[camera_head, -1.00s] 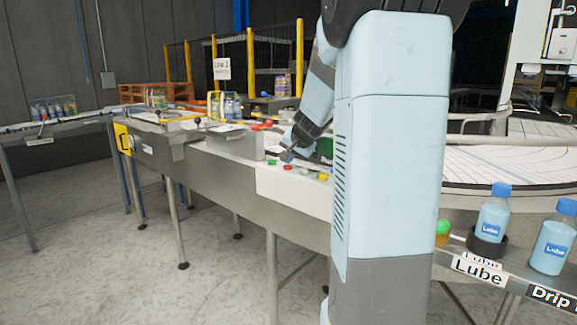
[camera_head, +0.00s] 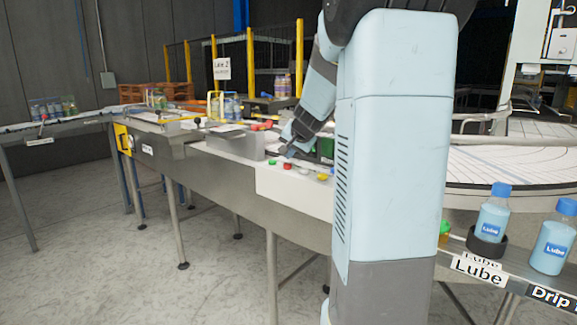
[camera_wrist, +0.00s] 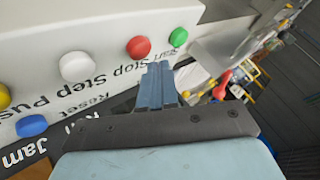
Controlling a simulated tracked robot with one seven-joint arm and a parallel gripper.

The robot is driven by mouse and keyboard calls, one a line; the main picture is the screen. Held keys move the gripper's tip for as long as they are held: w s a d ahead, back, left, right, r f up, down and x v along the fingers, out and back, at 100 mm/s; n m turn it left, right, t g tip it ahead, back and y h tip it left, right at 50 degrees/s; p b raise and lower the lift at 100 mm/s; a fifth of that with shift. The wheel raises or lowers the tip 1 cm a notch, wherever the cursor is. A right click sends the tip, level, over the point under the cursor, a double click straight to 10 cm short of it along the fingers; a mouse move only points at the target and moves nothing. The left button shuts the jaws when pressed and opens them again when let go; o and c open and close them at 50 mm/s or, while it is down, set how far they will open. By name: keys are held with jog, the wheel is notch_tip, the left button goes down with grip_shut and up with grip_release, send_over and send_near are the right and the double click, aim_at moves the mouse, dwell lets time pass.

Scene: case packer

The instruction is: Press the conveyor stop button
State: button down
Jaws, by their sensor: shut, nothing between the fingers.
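The red button (camera_wrist: 139,47) sits on a white panel (camera_wrist: 110,15) in the wrist view, with the word "Stop" printed beside it. A green button (camera_wrist: 178,37) is to its right and a white button (camera_wrist: 77,66) to its left. My gripper (camera_wrist: 158,72) is shut and empty, its tips just below the red button in the picture, between it and the green one. Whether the tips touch the panel cannot be told. In the head view the red button (camera_head: 287,166) shows on the panel, with my gripper (camera_head: 285,151) just above it.
A blue button (camera_wrist: 31,126) and a yellow button (camera_wrist: 4,96) are further left on the panel. A red knob (camera_wrist: 222,86) stands to the right. In the head view, Lube bottles (camera_head: 490,220) stand at the right, and a conveyor with bottles (camera_head: 55,106) is far left.

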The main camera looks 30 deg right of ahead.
aim_at(289, 166)
jog(key=shift+r, duration=0.1)
jog(key=shift+r, duration=2.45)
jog(key=shift+s+a, duration=0.15)
jog(key=shift+a, duration=0.1)
jog(key=s+a+r+n+y, duration=0.1)
jog(key=s+a+n, duration=0.2)
jog(key=s+a, duration=0.55)
jog(key=s+a+f+n+g, duration=0.1)
jog(key=s+a+f+n, duration=0.2)
jog(key=s+a, duration=0.3)
jog(key=s+a+f+n+g, duration=0.2)
jog(key=s+a, duration=0.3)
jog(key=s, duration=1.2)
jog(key=shift+s+a+f+n+g, duration=0.35)
jog(key=shift+f+n, duration=0.2)
jog(key=shift+n, duration=0.25)
